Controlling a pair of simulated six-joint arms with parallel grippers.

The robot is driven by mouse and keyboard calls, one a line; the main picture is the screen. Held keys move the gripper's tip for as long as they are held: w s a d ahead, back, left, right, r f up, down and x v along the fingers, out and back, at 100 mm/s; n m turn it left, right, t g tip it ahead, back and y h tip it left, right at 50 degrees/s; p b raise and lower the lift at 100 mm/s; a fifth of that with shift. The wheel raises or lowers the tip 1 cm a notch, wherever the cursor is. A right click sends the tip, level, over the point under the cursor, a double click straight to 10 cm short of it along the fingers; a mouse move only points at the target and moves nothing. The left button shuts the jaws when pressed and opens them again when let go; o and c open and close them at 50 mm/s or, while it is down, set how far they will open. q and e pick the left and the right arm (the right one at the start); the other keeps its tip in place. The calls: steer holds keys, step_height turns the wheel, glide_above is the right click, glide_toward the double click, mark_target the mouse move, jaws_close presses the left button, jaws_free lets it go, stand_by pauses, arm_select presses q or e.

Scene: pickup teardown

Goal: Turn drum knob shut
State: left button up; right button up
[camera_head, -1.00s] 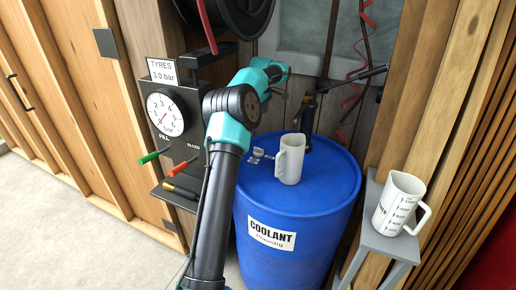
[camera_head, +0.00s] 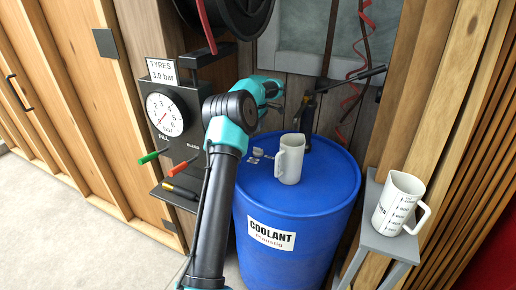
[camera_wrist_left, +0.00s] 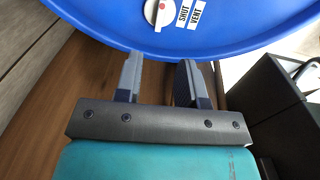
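The blue coolant drum (camera_head: 318,235) stands upright, and its lid fills the top of the left wrist view (camera_wrist_left: 240,25). A small pale knob (camera_head: 258,151) sits on the lid's left part. In the wrist view the knob (camera_wrist_left: 158,11) is a white disc with a raised grip, partly cut off by the top edge, beside the labels SHUT and VENT (camera_wrist_left: 188,16). My left gripper (camera_wrist_left: 160,82) is open and empty, its fingertips apart from the knob, near the lid's rim. In the head view its fingers are hard to make out behind the drum. My right gripper is not in view.
A white jug (camera_head: 290,160) stands on the lid just right of the knob. A measuring jug (camera_head: 400,204) stands on a grey stand (camera_head: 375,240) at right. The tyre gauge panel (camera_head: 166,115) is at left. A black pump-like fitting (camera_head: 308,108) and red hose are behind.

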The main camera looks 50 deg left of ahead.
mark_target(258, 151)
arm_select(q)
step_height(258, 151, down, 12)
steer(key=shift+r, duration=0.1)
stand_by(0.4)
jaws_close()
